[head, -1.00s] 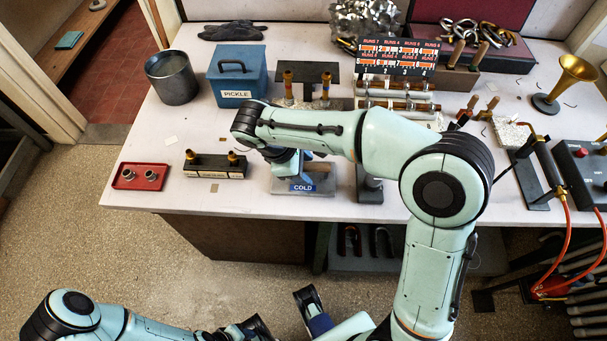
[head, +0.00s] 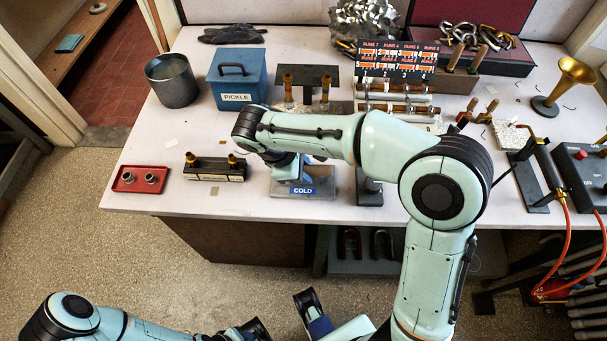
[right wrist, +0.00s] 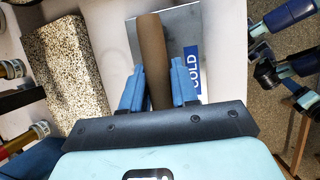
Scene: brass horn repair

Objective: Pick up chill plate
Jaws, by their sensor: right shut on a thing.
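The chill plate is a flat grey plate (head: 325,187) with a blue COLD label at its front edge. It is on the bench near the front edge in the head view; I cannot tell whether it touches the bench. In the right wrist view, the plate (right wrist: 183,28) has a thick brown handle (right wrist: 152,45). My right gripper (right wrist: 157,92) is shut on the handle, one blue finger on each side. In the head view, my right gripper (head: 300,170) is over the plate, partly hidden by its own wrist. My left gripper (head: 252,330) is low at the bottom edge, its fingers unclear.
A black block with brass-topped parts (head: 215,169) and a red tray (head: 140,179) are left of the plate. The blue PICKLE box (head: 237,80) and a dark stand (head: 307,75) are behind. A speckled block (right wrist: 62,65) lies beside the plate.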

